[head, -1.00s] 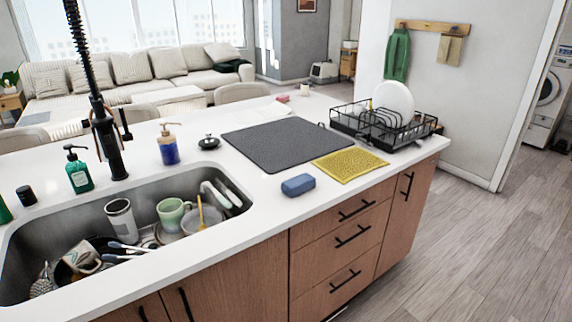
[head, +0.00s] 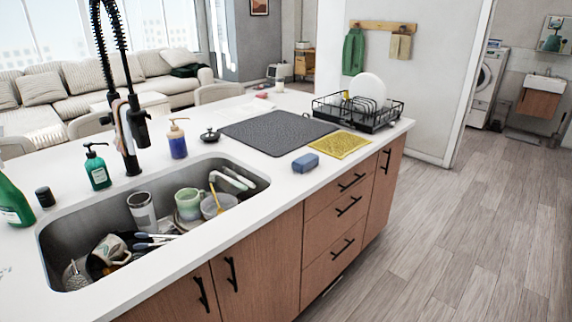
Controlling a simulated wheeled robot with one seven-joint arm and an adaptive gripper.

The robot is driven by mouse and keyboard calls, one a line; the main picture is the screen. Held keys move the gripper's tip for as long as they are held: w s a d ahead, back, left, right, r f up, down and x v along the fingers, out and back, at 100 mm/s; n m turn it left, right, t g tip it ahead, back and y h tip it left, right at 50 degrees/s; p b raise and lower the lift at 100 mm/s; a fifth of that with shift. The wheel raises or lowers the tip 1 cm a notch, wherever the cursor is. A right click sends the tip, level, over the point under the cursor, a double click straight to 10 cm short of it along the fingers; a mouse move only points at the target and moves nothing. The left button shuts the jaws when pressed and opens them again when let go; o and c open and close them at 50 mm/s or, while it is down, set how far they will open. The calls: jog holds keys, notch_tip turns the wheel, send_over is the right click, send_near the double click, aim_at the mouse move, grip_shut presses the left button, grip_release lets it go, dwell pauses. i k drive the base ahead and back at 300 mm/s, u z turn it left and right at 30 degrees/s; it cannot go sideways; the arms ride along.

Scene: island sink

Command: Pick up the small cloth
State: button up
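Several cloth-like things are in the head view, and I cannot tell which one is the small cloth. A yellow textured cloth (head: 340,145) lies flat on the counter in front of the dish rack. A small beige cloth (head: 401,44) hangs from the wooden wall rack, right of a longer green towel (head: 353,52). A pinkish strip (head: 118,121), perhaps cloth, hangs at the black faucet. My gripper is not in view.
The white island counter (head: 255,205) holds a dark mat (head: 272,131), a blue sponge-like block (head: 306,162) and a black dish rack (head: 372,117). The sink (head: 90,214) is full of dishes. Open wooden floor (head: 440,220) lies to the right.

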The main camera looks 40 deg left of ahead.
aim_at(301, 164)
jog(key=u, duration=1.4)
